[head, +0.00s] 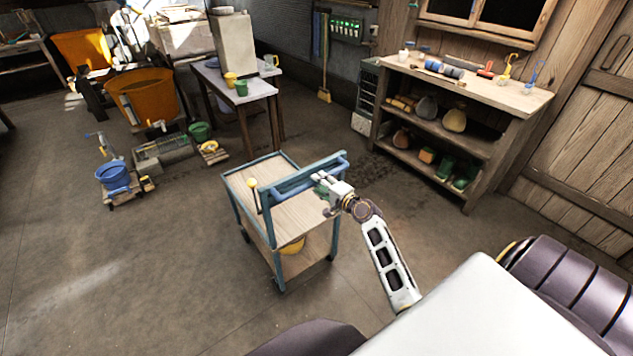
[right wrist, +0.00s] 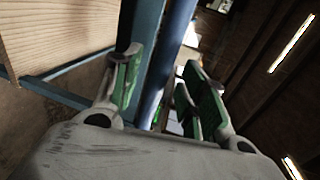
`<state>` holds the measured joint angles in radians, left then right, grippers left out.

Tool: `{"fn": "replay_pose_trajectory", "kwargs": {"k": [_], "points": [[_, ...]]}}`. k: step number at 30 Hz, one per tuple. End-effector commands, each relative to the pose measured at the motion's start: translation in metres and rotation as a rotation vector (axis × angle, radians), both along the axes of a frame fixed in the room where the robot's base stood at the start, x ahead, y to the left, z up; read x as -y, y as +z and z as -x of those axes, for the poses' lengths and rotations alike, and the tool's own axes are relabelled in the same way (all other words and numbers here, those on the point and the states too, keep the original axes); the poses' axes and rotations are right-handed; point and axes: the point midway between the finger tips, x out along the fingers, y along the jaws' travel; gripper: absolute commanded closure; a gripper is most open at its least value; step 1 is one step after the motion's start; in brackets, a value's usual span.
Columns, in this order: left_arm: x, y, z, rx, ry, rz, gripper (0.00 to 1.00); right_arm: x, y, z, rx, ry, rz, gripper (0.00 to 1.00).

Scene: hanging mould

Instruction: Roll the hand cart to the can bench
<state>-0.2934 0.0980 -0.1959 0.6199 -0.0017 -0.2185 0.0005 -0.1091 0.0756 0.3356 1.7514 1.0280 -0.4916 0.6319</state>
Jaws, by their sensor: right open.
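The hand cart (head: 292,206) stands on the floor in the middle of the head view. It has a blue frame, a wooden top, a lower shelf and a blue handle bar (head: 293,185) on its near right side. My right gripper (head: 320,184) is at the handle bar, open. In the right wrist view the blue bar (right wrist: 176,55) runs between the green-padded fingers; I cannot tell whether they touch it. I cannot tell for sure which bench is the can bench; a table (head: 257,91) at the back carries a yellow can and a green can. My left gripper is not in view.
A wooden shelf bench (head: 497,92) stands at the right wall. Orange tubs (head: 146,97), a blue bucket (head: 114,177) and a crate stand at the left. The floor left of the cart is clear.

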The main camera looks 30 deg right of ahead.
Motion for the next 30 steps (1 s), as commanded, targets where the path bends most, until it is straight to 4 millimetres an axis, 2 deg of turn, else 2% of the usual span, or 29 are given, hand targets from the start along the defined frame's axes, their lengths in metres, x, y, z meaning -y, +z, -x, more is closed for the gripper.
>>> {"fn": "replay_pose_trajectory", "kwargs": {"k": [10,24,30], "points": [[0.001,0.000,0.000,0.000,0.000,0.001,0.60,-0.002,-0.005,-0.024,0.000,0.001,0.001,0.57],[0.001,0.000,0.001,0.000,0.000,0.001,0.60,-0.002,-0.006,-0.029,0.000,0.000,0.001,0.57],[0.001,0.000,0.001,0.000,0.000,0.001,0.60,-0.002,-0.006,-0.029,-0.001,0.000,0.001,0.83]]}}
